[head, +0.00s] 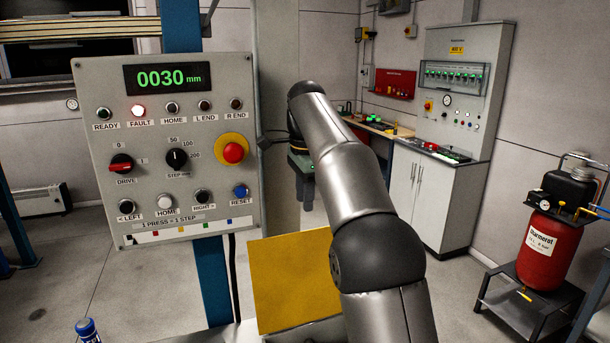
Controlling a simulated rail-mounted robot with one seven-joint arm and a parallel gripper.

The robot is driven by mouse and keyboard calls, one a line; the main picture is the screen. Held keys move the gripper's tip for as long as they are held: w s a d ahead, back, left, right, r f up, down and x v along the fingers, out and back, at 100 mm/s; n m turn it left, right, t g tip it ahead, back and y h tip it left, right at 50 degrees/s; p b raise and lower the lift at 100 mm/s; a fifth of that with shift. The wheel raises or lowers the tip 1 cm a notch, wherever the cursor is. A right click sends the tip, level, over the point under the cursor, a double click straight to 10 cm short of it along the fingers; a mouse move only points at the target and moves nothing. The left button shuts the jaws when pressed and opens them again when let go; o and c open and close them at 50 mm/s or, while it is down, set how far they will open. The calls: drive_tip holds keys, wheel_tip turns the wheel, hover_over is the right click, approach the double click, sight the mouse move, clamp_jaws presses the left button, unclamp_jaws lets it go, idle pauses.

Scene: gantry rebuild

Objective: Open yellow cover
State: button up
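A flat yellow panel (291,282), which looks like the yellow cover, stands tilted at the lower middle of the head view. Its right edge is hidden behind my metallic arm, and its hinge or handle cannot be made out. My arm rises from the bottom right and reaches away toward the back. My gripper is hidden beyond the arm's far end, so its fingers do not show.
A grey control panel (214,108) on a blue post stands close at the left, its display reading 0030 mm. A blue-capped object (87,330) is at the bottom left. A white cabinet (436,196) and a red tank (547,250) stand at the right. Open floor lies between.

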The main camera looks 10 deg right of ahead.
drive_tip(key=shift+s+r, duration=0.2)
drive_tip(key=shift+r, duration=2.25)
